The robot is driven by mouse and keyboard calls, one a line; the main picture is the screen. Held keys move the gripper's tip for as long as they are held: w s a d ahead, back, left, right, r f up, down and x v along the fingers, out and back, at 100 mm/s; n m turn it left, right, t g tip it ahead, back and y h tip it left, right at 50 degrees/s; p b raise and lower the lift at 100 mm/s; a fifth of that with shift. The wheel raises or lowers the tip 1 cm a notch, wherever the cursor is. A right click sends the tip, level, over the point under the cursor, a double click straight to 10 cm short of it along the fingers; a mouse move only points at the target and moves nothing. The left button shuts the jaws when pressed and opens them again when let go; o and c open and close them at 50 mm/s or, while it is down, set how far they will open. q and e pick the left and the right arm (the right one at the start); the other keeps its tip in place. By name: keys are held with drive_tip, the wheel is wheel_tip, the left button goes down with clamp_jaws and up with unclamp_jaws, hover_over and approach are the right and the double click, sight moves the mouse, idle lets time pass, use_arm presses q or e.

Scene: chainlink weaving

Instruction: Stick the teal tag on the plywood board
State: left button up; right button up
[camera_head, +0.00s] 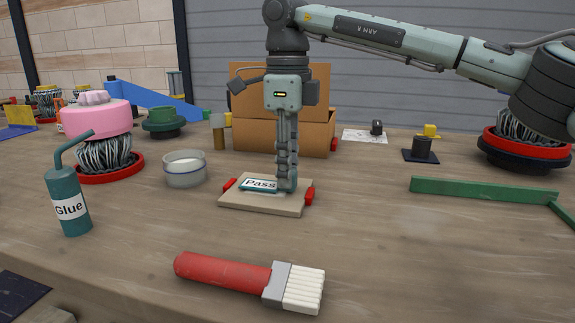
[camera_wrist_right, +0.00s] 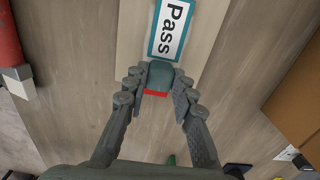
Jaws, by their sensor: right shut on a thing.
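The plywood board (camera_head: 265,207) lies flat on the wooden table, with a red clip at its left and right ends. The teal tag (camera_head: 259,184) has a white "Pass" label with a teal border. It lies flat over the board; I cannot tell whether it touches the board or hovers just above. My right gripper (camera_head: 288,186) points straight down over the board's right half. In the wrist view my right gripper (camera_wrist_right: 162,82) is shut on the raised teal end of the tag (camera_wrist_right: 171,28), with the plywood board (camera_wrist_right: 135,35) beneath. My left gripper is not in view.
A red-handled brush (camera_head: 235,277) lies in front, and a teal glue bottle (camera_head: 69,200) stands at left. A round grey container (camera_head: 184,168) is left of the board. A cardboard box (camera_head: 312,135) stands behind. A green bar (camera_head: 484,190) lies at right.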

drive_tip(key=o, duration=1)
drive_tip(key=shift+c, duration=0.2)
drive_tip(key=shift+r, duration=0.1)
wheel_tip(320, 180, up, 12)
